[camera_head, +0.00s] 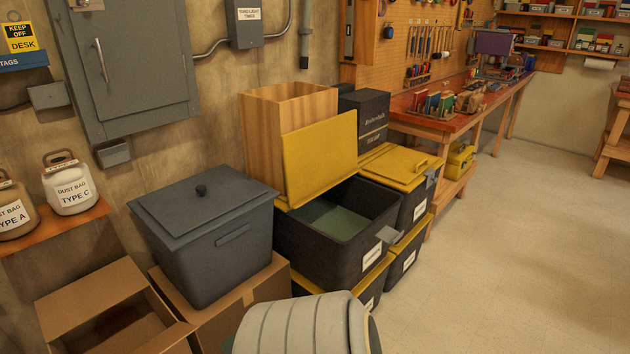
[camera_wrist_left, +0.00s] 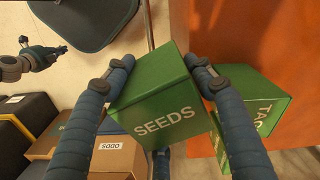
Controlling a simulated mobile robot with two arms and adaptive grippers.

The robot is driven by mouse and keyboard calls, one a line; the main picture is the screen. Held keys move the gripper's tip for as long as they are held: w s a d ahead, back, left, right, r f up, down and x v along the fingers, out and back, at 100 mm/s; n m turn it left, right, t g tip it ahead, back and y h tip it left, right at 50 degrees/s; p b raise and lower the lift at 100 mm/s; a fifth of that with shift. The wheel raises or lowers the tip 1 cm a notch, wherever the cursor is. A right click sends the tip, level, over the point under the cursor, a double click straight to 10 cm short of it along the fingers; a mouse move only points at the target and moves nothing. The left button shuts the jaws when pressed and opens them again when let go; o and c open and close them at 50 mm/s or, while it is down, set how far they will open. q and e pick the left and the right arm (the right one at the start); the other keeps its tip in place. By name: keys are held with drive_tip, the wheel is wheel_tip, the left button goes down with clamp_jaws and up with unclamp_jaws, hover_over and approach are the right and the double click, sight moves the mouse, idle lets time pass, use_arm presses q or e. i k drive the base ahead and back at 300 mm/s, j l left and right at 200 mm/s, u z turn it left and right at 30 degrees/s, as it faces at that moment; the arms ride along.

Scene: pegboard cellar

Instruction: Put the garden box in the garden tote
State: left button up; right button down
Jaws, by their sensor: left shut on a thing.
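My left gripper (camera_wrist_left: 160,72) is shut on a green box marked SEEDS (camera_wrist_left: 165,115), with one blue finger on each side of it in the left wrist view. The head view shows neither this box nor a gripper. In the head view an open black tote (camera_head: 300,245) stands near the middle, its yellow lid (camera_head: 318,160) tipped up at the back. Something green shows inside it. Its white label is too small to read. My right gripper (camera_wrist_left: 38,58) appears at the far left of the left wrist view, away from the box.
A second green box (camera_wrist_left: 248,95) with partly hidden lettering is beside the SEEDS box. A closed yellow-lidded tote (camera_head: 400,168) stands right of the open one. A grey lidded bin (camera_head: 208,250) and an open cardboard box (camera_head: 70,310) stand left. Floor on the right is clear.

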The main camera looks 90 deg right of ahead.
sight(346, 238)
drive_tip(key=l+z, duration=0.15)
drive_tip(key=z, duration=1.25)
drive_tip(key=i+l+z, duration=0.2)
drive_tip(key=l+z, duration=0.2)
drive_tip(key=i+l+z, duration=0.25)
drive_tip(key=l+z, duration=0.15)
drive_tip(key=i+l+z, duration=0.5)
drive_tip(key=z, duration=0.25)
drive_tip(key=i+l, duration=0.15)
drive_tip(key=i, duration=0.3)
drive_tip(key=i+l, duration=0.15)
drive_tip(key=i, duration=0.3)
